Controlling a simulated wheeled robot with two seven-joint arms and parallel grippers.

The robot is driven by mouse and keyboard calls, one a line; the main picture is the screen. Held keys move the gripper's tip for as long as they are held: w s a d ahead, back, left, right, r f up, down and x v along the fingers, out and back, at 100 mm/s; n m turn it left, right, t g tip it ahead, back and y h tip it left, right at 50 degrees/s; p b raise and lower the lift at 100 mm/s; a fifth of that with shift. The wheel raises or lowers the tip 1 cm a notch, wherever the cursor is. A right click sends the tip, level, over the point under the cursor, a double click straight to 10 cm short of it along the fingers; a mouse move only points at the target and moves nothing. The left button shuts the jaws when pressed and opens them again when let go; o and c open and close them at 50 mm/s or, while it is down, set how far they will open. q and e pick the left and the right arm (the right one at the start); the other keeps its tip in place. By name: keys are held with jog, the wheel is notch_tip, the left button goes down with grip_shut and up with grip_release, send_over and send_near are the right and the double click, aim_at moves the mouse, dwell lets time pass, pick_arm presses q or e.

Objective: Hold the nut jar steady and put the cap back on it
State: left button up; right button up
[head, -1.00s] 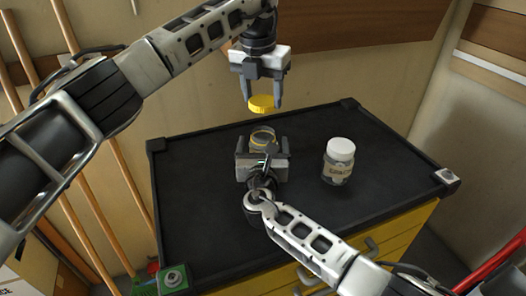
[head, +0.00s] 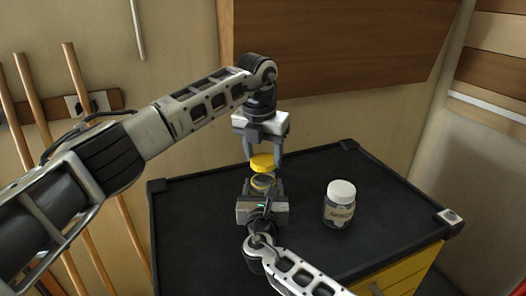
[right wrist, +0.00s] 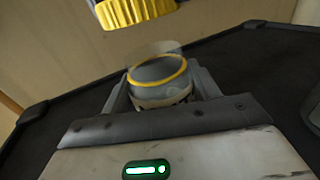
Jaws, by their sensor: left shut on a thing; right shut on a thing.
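The yellow cap (head: 263,161) is between the fingers of my left gripper (head: 264,155), which is shut on it. The open-topped nut jar (head: 262,181) stands below the cap, held in my right gripper (head: 262,192). In the right wrist view the clear jar (right wrist: 162,83) has a yellow ring near its mouth and sits between my right fingers. The ribbed cap (right wrist: 135,12) shows above its mouth there, apart from the rim and a little left in that picture. My right gripper hides most of the jar's lower part.
A second jar with a white lid (head: 340,204) stands on the black cart top (head: 310,172), right of the nut jar. The cart top is otherwise mostly clear. Wooden poles (head: 88,108) lean along the wall at the left.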

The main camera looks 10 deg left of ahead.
aim_at(259, 182)
pick_arm(q)
jog(key=shift+f, duration=0.45)
jog(key=shift+f, duration=0.9)
pick_arm(e)
jog(key=shift+f, duration=0.1)
pick_arm(q)
jog(key=shift+f, duration=0.6)
